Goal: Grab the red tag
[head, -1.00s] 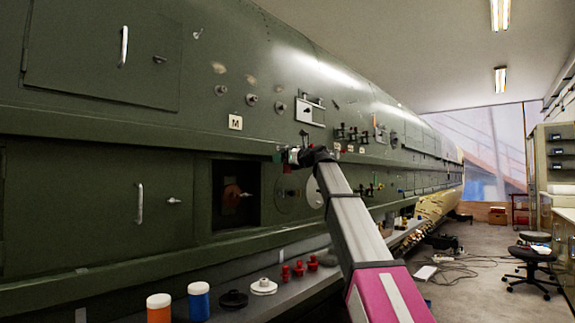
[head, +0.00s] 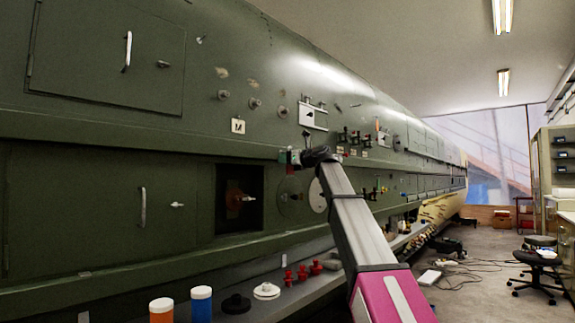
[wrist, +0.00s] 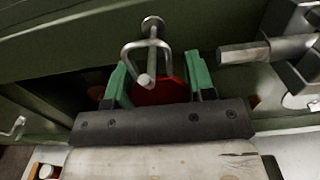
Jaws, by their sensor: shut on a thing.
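The red tag (wrist: 160,92) shows in the wrist view as a dark red piece between the two green fingers of my gripper (wrist: 157,82). My gripper is shut on it. A bent metal hook (wrist: 131,48) and its pin stand in front of the tag and hide part of it. I cannot tell whether the tag still touches the hook.
The green fuselage wall (head: 90,190) carries handles, knobs and fittings close around my gripper. A grey metal rod fitting (wrist: 245,53) sticks out at right in the wrist view. A ledge below holds an orange jar (head: 161,311), a blue jar (head: 201,304) and red knobs. Floor at right is partly clear.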

